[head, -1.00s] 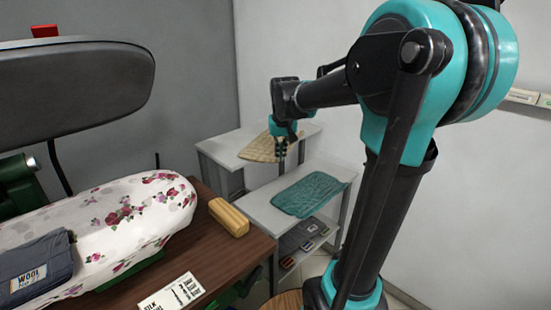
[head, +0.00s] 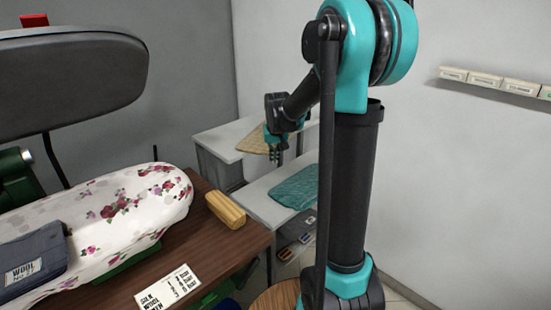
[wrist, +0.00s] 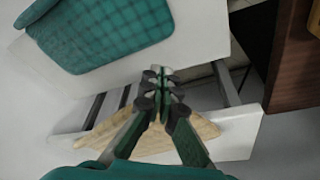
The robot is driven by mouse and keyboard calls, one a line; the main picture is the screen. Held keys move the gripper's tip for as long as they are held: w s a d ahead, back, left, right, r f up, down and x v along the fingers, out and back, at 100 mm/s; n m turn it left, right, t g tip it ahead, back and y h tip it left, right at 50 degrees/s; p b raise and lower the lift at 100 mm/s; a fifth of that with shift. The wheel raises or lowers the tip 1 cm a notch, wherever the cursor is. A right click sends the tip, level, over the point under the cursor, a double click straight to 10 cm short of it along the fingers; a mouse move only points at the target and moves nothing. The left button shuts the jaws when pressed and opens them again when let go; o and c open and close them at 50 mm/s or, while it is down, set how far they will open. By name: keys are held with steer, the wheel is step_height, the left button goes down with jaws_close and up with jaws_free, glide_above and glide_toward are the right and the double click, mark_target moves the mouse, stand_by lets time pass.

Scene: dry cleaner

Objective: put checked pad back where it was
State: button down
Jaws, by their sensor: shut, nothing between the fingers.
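The teal pad (head: 294,187) lies flat on the lower white shelf top, with its right side hidden behind my arm in the head view. In the wrist view the teal pad (wrist: 100,30) shows a checked pattern of dark lines. A tan pad (head: 254,139) lies on the higher white shelf, partly behind my gripper. In the wrist view the tan pad (wrist: 198,128) is partly covered by my fingers. My gripper (head: 277,156) is shut and empty, pointing down. In the wrist view my closed fingertips (wrist: 159,73) are apart from the teal pad.
A brown wooden table (head: 225,245) at the left holds a floral ironing board (head: 115,215), a yellow block (head: 226,210) and a printed card (head: 168,289). Small items sit under the lower shelf top (head: 258,207). A wall ledge with labelled boxes (head: 485,84) is at the right.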

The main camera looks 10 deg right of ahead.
steer(key=shift+w, duration=0.55)
steer(key=w, duration=0.7)
steer(key=shift+w+d, duration=0.1)
steer(key=shift+d, duration=0.05)
